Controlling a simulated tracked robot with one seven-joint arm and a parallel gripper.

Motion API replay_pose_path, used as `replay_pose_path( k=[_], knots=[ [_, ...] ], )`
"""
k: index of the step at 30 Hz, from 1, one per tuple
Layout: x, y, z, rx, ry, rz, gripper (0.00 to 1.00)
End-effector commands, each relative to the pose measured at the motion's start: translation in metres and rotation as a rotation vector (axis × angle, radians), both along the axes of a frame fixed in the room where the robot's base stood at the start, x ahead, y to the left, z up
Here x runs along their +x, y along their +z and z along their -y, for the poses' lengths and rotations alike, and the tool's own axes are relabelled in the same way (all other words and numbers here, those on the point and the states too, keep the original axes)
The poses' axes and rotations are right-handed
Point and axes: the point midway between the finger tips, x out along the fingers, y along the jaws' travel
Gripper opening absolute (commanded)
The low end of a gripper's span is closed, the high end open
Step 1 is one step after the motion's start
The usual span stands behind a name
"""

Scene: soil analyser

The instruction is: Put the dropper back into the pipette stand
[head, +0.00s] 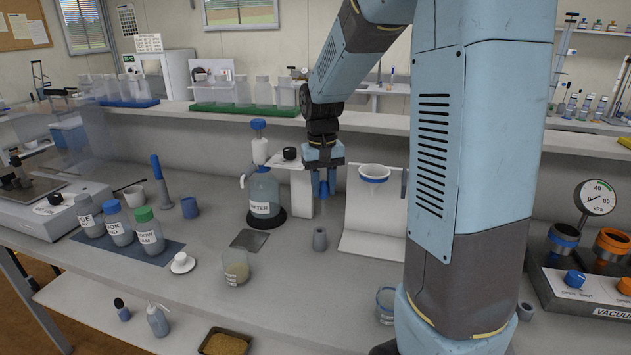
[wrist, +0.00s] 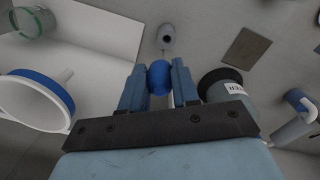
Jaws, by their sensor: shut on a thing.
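My gripper (head: 323,182) is shut on the dropper, whose blue bulb (wrist: 159,77) sits between the fingers in the wrist view. A thin pale tip shows just beyond the bulb. In the head view the gripper points down and holds the dropper (head: 323,191) above the bench; its lower part is hard to make out. A small grey upright cylinder with a hole in its top, which looks like the pipette stand (head: 319,239), stands on the bench below and nearer the front. It also shows ahead of the bulb in the wrist view (wrist: 167,38). The dropper is apart from it.
A water wash bottle (head: 263,192) stands left of my gripper. A white stand with a blue-rimmed funnel (head: 373,174) is close on the right. A beaker (head: 236,267) and a dark flat plate (head: 249,240) lie to the left. A glass beaker (head: 386,305) stands front right.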

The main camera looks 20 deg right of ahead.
Motion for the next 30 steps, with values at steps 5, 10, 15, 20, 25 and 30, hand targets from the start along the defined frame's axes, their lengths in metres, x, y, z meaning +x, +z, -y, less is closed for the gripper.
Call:
replay_pose_path(
  k=[5, 10, 15, 20, 25, 30],
  knots=[
    [0.0, 0.0, -0.009, 0.0, 0.017, 0.0, 0.21],
    [0.0, 0.0, -0.012, 0.005, 0.014, -0.008, 0.21],
    [0.0, -0.008, -0.012, 0.004, 0.016, -0.009, 0.21],
    [-0.001, -0.021, -0.011, 0.004, 0.014, -0.01, 0.21],
    [-0.001, -0.033, -0.01, 0.004, 0.012, -0.009, 0.21],
    [0.0, -0.038, -0.009, 0.004, 0.01, -0.007, 0.21]
  ],
)
